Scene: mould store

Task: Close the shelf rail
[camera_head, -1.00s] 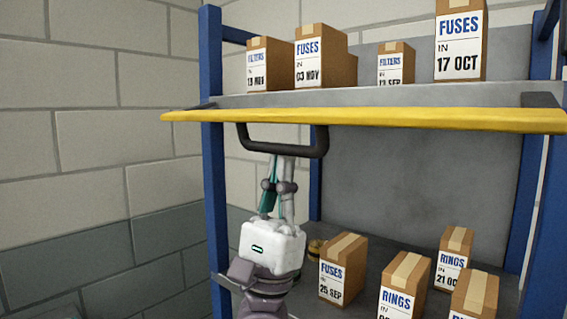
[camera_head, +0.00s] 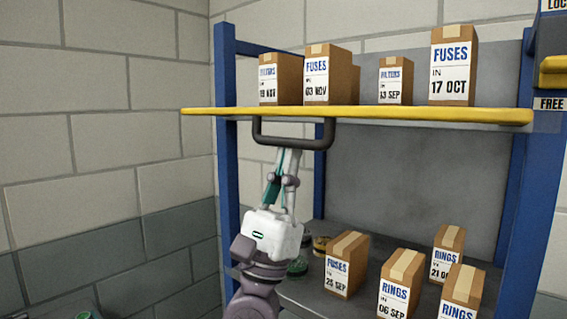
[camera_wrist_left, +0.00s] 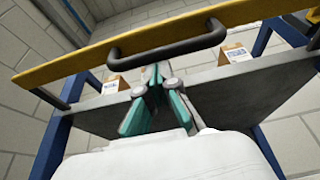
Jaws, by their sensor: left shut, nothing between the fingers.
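The shelf rail (camera_head: 420,114) is a long yellow bar across the front of the upper shelf. In the wrist view the rail (camera_wrist_left: 75,70) stands out from the grey shelf edge (camera_wrist_left: 250,73), with a dark bracket (camera_wrist_left: 72,90) at its left. A black U-shaped handle (camera_head: 293,143) hangs under its left part and also shows in the wrist view (camera_wrist_left: 170,49). My left gripper (camera_head: 287,157) is shut and empty, just below the handle's bar; in the wrist view its fingertips (camera_wrist_left: 158,70) point towards it. I cannot tell whether they touch. My right gripper is out of view.
Several boxes, such as a fuses box (camera_head: 452,65), stand on the upper shelf behind the rail. More boxes (camera_head: 347,264) and small round tins (camera_head: 298,267) are on the lower shelf, right of my arm. A blue post (camera_head: 227,170) stands left. Another yellow rail (camera_head: 552,70) is at far right.

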